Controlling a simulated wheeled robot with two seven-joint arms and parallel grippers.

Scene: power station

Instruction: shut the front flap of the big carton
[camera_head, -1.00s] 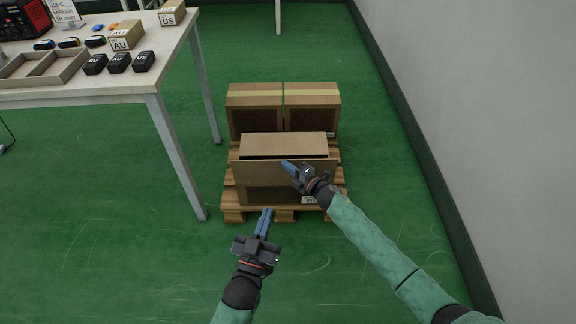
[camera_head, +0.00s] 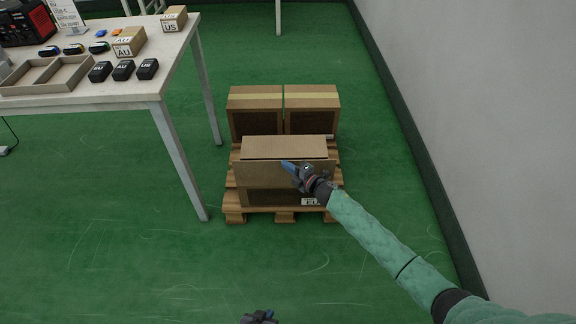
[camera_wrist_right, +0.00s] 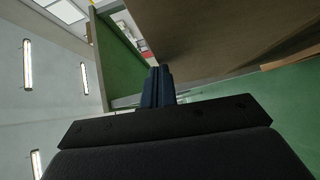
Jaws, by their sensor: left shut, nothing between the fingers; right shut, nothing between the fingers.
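The big carton (camera_head: 262,197) is the front box on the pallet. Its top panel (camera_head: 285,147) lies across the top. Its front flap (camera_head: 258,174) hangs out over the upper front face, with a thin dark gap along its upper edge. My right gripper (camera_head: 288,166) is shut and empty, with its blue fingertips at the flap's upper edge; contact cannot be told. In the right wrist view, the closed fingers (camera_wrist_right: 158,86) are beside a brown cardboard panel (camera_wrist_right: 225,35). My left gripper (camera_head: 262,316) is shut, away from the carton at the bottom edge, mostly cut off.
Two taped cartons (camera_head: 255,112) stand behind on the wooden pallet (camera_head: 285,216). A white table (camera_head: 180,42) with trays and small boxes is at the left. A grey wall (camera_head: 475,110) bounds the right. The green floor in front is clear.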

